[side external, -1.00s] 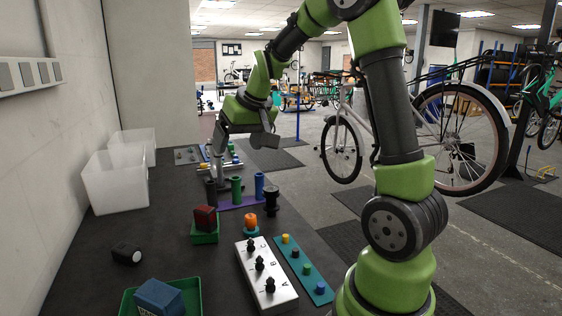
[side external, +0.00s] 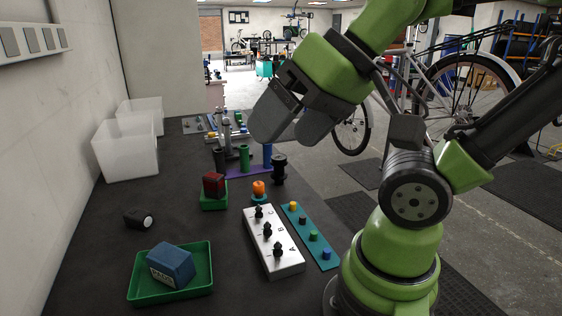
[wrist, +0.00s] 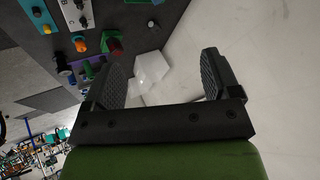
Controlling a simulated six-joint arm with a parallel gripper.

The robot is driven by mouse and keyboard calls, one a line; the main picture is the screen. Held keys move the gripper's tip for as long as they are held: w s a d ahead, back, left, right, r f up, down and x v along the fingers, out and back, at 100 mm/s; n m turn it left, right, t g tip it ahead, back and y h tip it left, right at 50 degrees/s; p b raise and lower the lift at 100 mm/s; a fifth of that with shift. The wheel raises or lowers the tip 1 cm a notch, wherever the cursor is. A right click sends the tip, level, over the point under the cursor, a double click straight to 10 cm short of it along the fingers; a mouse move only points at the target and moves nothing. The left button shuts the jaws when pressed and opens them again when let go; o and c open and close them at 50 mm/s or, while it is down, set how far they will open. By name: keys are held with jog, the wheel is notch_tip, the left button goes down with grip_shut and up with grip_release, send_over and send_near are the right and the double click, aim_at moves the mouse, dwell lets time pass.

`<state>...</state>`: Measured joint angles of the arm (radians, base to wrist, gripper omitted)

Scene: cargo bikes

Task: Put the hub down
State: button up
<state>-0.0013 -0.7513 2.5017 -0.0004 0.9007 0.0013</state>
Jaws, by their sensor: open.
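A black spool-shaped piece (side external: 278,168), which looks like the hub, stands upright on the dark bench, to the right of the purple holder. A grey upright post (side external: 227,131) stands further back; I cannot tell whether it is a hub part. My gripper (side external: 290,124) is raised above the bench, tilted down to the left, and its fingers are apart. The wrist view also shows my gripper (wrist: 168,76) open, with nothing held between the fingers.
A green tray (side external: 209,283) holds a blue block (side external: 171,265) in front. A white switch box (side external: 282,259) and teal strip (side external: 325,257) lie near my base. A red block (side external: 213,185) sits in a small green holder. White bins (side external: 128,155) line the wall.

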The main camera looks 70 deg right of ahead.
jog(key=m+h, duration=0.3)
jog(key=h, duration=0.4)
send_over(279, 165)
jog(key=s+a, duration=0.2)
jog(key=s, duration=0.3)
notch_tip(279, 165, down, 20)
jog(key=x, duration=0.4)
jog(key=shift+w+f, duration=0.15)
jog(key=shift+x, duration=3)
jog(key=shift+d, duration=0.15)
jog(key=shift+c, duration=0.2)
